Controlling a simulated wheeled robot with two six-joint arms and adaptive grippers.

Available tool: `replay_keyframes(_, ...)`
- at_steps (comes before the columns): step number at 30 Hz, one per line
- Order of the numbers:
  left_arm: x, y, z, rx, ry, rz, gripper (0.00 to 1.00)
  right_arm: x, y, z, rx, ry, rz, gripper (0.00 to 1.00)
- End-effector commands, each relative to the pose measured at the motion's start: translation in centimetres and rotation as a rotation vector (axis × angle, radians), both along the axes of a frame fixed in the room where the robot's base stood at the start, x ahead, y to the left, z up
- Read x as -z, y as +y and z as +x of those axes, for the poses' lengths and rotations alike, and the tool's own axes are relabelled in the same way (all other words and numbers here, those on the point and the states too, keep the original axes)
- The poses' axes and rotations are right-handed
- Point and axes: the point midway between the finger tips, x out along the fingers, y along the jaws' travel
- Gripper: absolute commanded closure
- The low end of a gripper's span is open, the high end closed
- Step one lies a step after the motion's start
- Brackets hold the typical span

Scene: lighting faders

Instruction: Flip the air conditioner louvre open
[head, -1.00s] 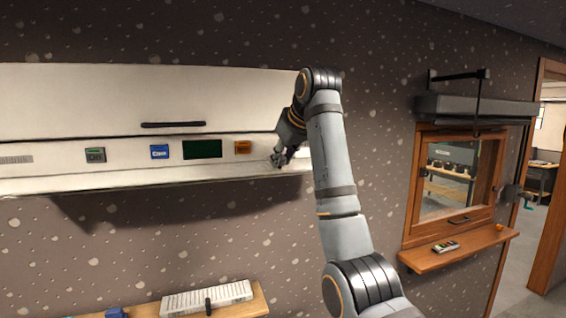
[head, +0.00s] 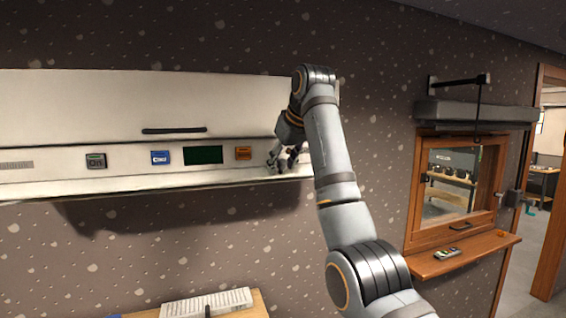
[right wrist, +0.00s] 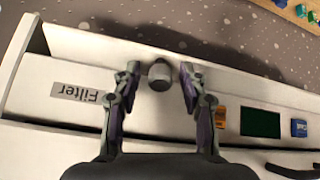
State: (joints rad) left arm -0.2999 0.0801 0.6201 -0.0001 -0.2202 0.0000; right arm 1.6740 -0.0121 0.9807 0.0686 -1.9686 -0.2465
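The white air conditioner (head: 85,105) hangs on the dark speckled wall at the left of the head view. A pale strip along its lower edge looks like the louvre (head: 110,187); it also shows across the upper part of the right wrist view (right wrist: 95,48). Gaps show on both sides of the knob. My left gripper is not in view.
The front panel carries an orange button (head: 243,153), a dark green display (head: 203,155), a blue button (head: 160,158) and a grey switch (head: 96,160). A black handle (head: 174,131) is above. A white ridged panel (head: 206,302) lies below. A wooden window ledge (head: 465,254) is at right.

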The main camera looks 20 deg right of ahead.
Motion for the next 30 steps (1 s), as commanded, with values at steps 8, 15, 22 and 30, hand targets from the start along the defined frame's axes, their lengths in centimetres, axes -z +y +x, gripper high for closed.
replay_keyframes(8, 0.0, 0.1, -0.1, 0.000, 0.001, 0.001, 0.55, -0.1, 0.0, 0.0, 0.000, -0.003, 0.000, 0.55)
replay_keyframes(15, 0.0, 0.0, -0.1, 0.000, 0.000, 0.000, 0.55, 0.0, 0.0, 0.0, 0.000, -0.017, 0.001, 0.55)
replay_keyframes(22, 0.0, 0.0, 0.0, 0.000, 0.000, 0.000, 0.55, 0.8, 0.0, -0.3, 0.000, -0.140, 0.005, 0.55)
replay_keyframes(30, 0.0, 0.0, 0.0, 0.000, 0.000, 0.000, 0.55, 2.3, 0.0, -0.6, 0.000, -0.392, 0.013, 0.55)
